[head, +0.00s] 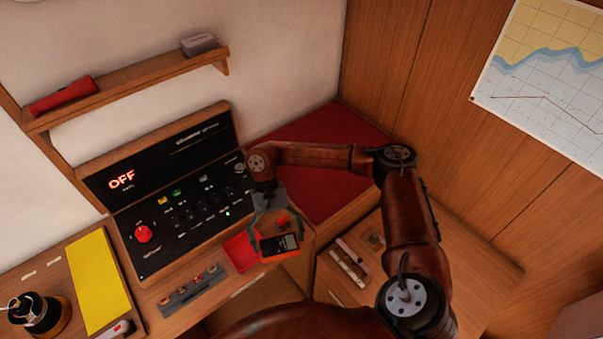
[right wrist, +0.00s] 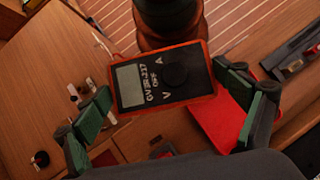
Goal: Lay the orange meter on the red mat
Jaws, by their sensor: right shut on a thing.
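The orange meter (head: 281,246), with a black face and grey screen, is held in my right gripper (head: 270,229) above the desk's front right edge. In the right wrist view the meter (right wrist: 150,88) is between the two fingers of the gripper (right wrist: 172,112), its face turned to the camera. The red mat (head: 241,254) lies flat on the desk, just left of the meter in the head view. The meter overlaps part of the mat (right wrist: 222,112) in the right wrist view. My left gripper is not in view.
A black panel (head: 186,190) with a red knob (head: 143,233) and switches stands behind the mat. A grey strip (head: 193,289) with several small parts lies left of it. A yellow sheet (head: 98,282) is farther left. A large red cushion (head: 325,165) fills the back corner.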

